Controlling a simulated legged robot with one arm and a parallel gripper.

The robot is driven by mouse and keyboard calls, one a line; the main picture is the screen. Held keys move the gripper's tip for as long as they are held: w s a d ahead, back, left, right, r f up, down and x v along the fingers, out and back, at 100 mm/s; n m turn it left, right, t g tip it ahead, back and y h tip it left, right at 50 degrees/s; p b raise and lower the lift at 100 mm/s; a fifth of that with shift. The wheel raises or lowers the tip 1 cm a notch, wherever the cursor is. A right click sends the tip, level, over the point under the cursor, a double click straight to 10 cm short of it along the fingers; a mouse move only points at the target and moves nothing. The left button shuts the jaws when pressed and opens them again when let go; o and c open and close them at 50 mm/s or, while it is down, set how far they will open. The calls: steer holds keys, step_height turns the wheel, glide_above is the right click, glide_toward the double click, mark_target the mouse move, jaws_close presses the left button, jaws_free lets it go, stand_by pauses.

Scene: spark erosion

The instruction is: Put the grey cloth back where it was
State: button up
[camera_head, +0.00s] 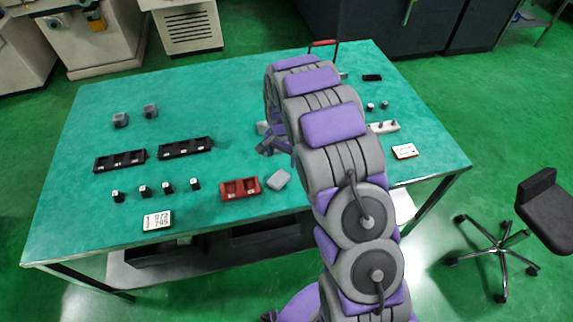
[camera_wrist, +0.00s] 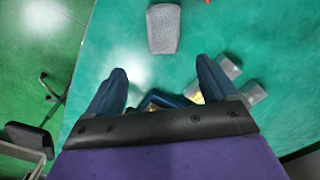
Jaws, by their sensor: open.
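A small grey pad, which looks like the folded grey cloth (camera_head: 279,179), lies on the green table just right of the red tray. A grey piece with a grainy surface, apparently the same cloth (camera_wrist: 163,28), shows at the top of the wrist view, ahead of the fingertips and apart from them. My gripper (camera_wrist: 161,74) is open, its two dark blue fingers spread with only table surface between the tips. In the head view my gripper (camera_head: 268,144) is over the table behind the cloth, partly hidden by my arm.
The red tray (camera_head: 241,190) stands close left of the cloth. Two black trays (camera_head: 120,160) (camera_head: 186,148), several small dark pieces and a number card (camera_head: 157,220) are farther left. Grey blocks (camera_wrist: 230,68) lie beside the right finger. My arm hides part of the table (camera_head: 215,90).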

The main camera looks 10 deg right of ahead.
steer(key=s+r+n, duration=0.3)
steer(key=s+r, duration=1.3)
steer(key=r, duration=0.1)
steer(key=s+r+n+g, duration=0.1)
steer(key=s+r+n, duration=0.2)
steer(key=s, duration=1)
steer(key=s+r+n, duration=0.3)
steer(key=s, duration=1)
steer(key=shift+a+r+g, duration=0.15)
steer(key=shift+a+g, duration=0.15)
steer(key=shift+g, duration=0.1)
steer(key=shift+a, duration=0.1)
